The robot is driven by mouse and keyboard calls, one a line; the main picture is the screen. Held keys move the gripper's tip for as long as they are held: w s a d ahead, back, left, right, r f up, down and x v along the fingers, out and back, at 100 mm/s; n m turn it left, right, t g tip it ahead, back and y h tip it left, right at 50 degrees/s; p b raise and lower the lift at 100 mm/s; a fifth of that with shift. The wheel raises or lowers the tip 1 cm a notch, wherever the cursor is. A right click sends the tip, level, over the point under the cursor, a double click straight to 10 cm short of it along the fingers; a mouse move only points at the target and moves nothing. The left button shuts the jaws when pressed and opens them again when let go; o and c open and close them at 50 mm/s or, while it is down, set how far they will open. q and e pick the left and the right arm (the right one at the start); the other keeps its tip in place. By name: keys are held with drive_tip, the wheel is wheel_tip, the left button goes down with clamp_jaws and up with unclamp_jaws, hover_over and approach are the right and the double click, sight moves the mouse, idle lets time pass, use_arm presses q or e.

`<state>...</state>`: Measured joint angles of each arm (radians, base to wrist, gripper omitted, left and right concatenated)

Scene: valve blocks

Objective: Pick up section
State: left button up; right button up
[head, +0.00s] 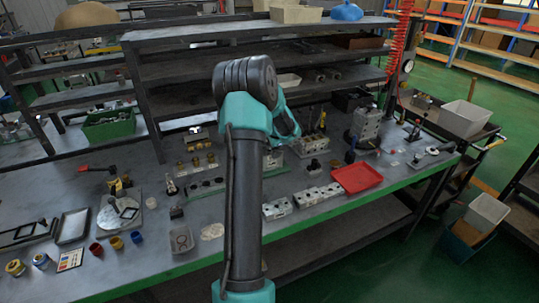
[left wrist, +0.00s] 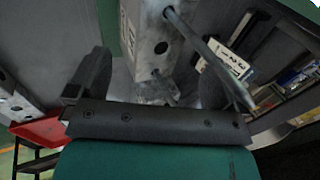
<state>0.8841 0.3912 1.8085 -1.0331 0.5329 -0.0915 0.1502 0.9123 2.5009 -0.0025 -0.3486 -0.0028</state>
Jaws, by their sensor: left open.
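Several grey metal valve-block sections stand on the bench. A short row of pale sections (head: 318,195) lies near the front edge, left of the red tray, with another pale section (head: 277,209) at its left end. A larger valve block (head: 313,143) stands behind, and a tall grey block (head: 366,124) stands to its right. In the left wrist view, my left gripper (left wrist: 158,80) is open, its fingers spread on either side of a grey holed block (left wrist: 152,40) and a thin rod. I cannot tell whether they touch. In the head view my arm hides its jaws. My right gripper is not in view.
The red tray (head: 356,177) sits near the bench's front edge and also shows in the left wrist view (left wrist: 38,131). A dark shelf rack (head: 195,75) rises behind. Small fittings and a round plate (head: 118,213) lie at left. A grey bin (head: 464,117) stands at right.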

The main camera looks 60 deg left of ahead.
use_arm(q)
drive_tip(key=shift+f, duration=0.1)
drive_tip(key=shift+x, duration=2.55)
drive_tip(key=shift+d, duration=0.2)
drive_tip(key=shift+c, duration=0.3)
drive_tip(key=c, duration=1.2)
